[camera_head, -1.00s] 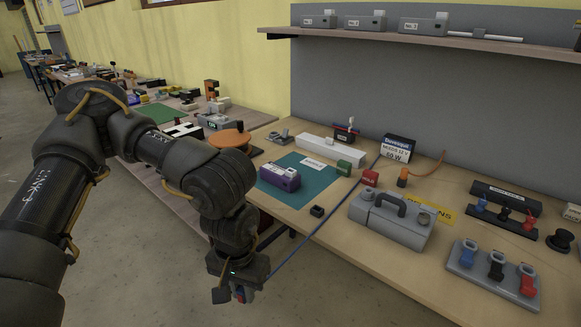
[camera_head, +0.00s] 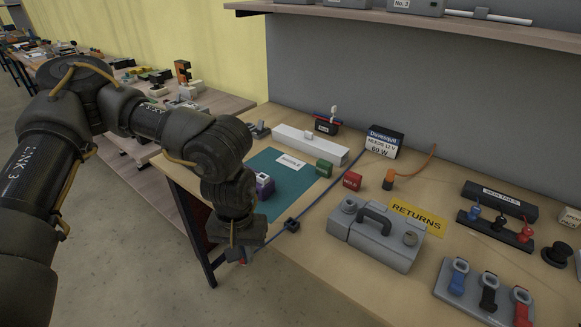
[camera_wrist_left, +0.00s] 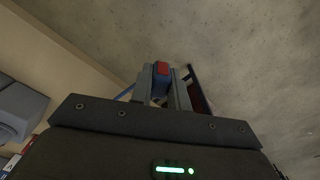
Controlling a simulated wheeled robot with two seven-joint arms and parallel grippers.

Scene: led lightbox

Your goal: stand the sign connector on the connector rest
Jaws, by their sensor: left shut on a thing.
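My left gripper (camera_head: 238,256) hangs in front of the table's near edge in the head view. It is shut on the sign connector, a small red and blue piece (camera_wrist_left: 161,69) that shows between the fingers in the left wrist view. In the head view only a bit of the connector's red shows under the gripper. A blue cable (camera_head: 330,186) runs from the gripper side toward the power supply (camera_head: 383,142). A small black block (camera_head: 292,224), which looks like the connector rest, sits near the table's front edge, right of the gripper and apart from it. My right gripper is not in view.
A green mat (camera_head: 285,183) holds a purple box (camera_head: 264,184), partly hidden by my arm. Green (camera_head: 324,168) and red (camera_head: 352,180) blocks stand behind the black block. A grey toolbox (camera_head: 375,238) with a handle stands to its right. Floor lies below the gripper.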

